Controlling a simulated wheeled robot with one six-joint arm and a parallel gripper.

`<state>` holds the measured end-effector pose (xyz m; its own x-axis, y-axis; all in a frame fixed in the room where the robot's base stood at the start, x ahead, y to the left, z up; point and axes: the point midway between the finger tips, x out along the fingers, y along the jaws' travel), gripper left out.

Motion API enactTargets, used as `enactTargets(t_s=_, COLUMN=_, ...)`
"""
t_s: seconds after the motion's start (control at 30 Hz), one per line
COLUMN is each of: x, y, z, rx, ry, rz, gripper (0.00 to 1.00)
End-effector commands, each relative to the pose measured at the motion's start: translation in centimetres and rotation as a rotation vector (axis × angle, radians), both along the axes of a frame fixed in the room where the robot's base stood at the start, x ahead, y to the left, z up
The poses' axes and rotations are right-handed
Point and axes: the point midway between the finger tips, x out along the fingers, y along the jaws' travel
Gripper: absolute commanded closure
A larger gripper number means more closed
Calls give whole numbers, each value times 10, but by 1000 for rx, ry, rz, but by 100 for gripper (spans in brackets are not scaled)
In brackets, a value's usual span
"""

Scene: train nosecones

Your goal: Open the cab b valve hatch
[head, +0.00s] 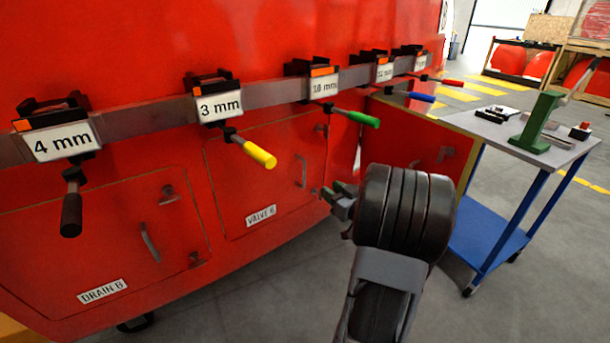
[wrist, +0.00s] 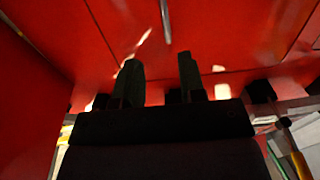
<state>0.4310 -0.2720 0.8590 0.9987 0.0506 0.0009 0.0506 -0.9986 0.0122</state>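The valve hatch (head: 237,183) is a red panel labelled "VALVE B" in the red nosecone, below the rail. It looks flush with the surface around it. Its thin grey handle (head: 302,170) stands upright near its right side. My gripper (head: 331,196) is just right of and below that handle in the head view, apart from it in the picture. In the wrist view, my gripper's two dark fingers (wrist: 160,78) are spread with nothing between them. A grey bar, likely the handle (wrist: 166,22), shows beyond the fingertips at the top.
A rail with labelled clamps holds tools above the hatch, including a yellow-handled (head: 259,152) and a green-handled (head: 355,117) one. The "DRAIN B" hatch (head: 100,240) is at left. A blue-legged cart (head: 490,235) stands at right. Grey floor lies between.

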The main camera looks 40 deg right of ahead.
Motion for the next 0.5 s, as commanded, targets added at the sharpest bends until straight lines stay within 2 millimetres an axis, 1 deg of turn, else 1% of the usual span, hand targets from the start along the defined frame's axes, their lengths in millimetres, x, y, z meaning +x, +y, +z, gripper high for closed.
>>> enactTargets(t_s=0.03, x=11, y=5, z=-1, rx=0, ry=0, rz=11, gripper=63)
enactTargets(t_s=0.2, x=47, y=11, z=-1, rx=0, ry=0, rz=20, gripper=63)
enactTargets(t_s=0.4, x=84, y=13, z=-1, rx=-1, ry=0, rz=17, gripper=63)
enactTargets(t_s=0.5, x=98, y=13, z=-1, rx=-1, ry=1, rz=15, gripper=63)
